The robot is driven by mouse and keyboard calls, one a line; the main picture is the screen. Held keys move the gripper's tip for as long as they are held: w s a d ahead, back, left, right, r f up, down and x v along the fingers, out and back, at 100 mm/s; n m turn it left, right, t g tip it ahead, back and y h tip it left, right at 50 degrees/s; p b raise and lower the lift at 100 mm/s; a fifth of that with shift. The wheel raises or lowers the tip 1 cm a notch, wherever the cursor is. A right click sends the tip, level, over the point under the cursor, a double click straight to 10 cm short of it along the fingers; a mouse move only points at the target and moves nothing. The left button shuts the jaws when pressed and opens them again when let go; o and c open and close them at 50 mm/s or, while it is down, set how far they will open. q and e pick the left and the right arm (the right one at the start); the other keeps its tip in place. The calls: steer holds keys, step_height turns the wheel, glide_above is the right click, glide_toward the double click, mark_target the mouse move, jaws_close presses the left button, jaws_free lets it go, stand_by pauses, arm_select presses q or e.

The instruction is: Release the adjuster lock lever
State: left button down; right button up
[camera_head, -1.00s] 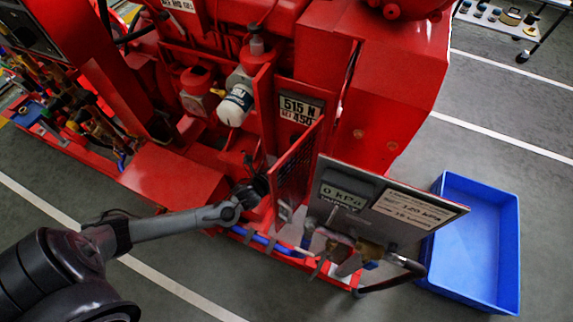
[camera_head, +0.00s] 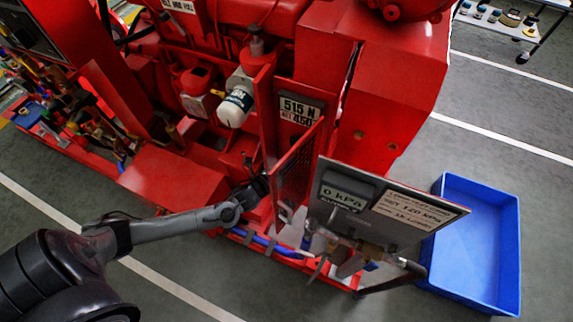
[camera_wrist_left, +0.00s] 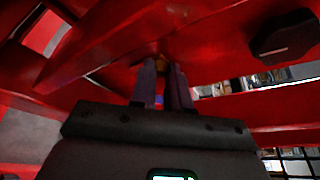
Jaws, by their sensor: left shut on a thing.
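My left gripper reaches into the red pumpset (camera_head: 170,180) from the left. In the head view its wrist is by the mesh guard (camera_head: 296,168), and the fingertips are hidden behind the machine's parts. In the left wrist view the two grey fingers of my left gripper (camera_wrist_left: 166,84) are close together under red metalwork. A display (camera_head: 301,108) above the guard reads 515 N. My right gripper is not in view.
A grey panel (camera_head: 390,200) with a 0 kPa display stands right of the guard. A blue pipe (camera_head: 262,241) runs low along the red base. A blue bin (camera_head: 475,235) sits on the floor at right. A dark knob (camera_wrist_left: 283,37) is at right in the wrist view.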

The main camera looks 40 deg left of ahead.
arm_select(q)
steer(key=f+n+t+b, duration=0.1)
steer(key=n, duration=0.1)
steer(key=d+f+n+t+h+b, duration=0.1)
steer(key=f+n, duration=0.1)
steer(key=n, duration=0.1)
steer(key=f+n+t+b, duration=0.1)
steer(key=n, duration=0.1)
steer(key=shift+w+d+f+n+h, duration=0.2)
steer(key=shift+f+n+h, duration=0.1)
steer(key=shift+f+h, duration=0.1)
steer(key=n+b, duration=0.1)
steer(key=d+f+n+t+b, duration=0.1)
steer(key=n, duration=0.1)
steer(key=d+n+t+b, duration=0.1)
steer(key=n, duration=0.1)
steer(key=shift+w+d+f+y, duration=0.1)
steer(key=shift+w+f+y, duration=0.15)
steer(key=shift+w+y, duration=0.15)
steer(key=shift+w+d+n+t+y+b, duration=0.1)
steer(key=shift+d+n+t+y+b, duration=0.3)
steer(key=shift+n, duration=0.65)
steer(key=shift+w+d+n+t+y+b, duration=0.1)
steer(key=shift+d+n+t+y+b, duration=0.25)
steer(key=shift+n, duration=0.7)
steer(key=c, duration=1.1)
jaws_free()
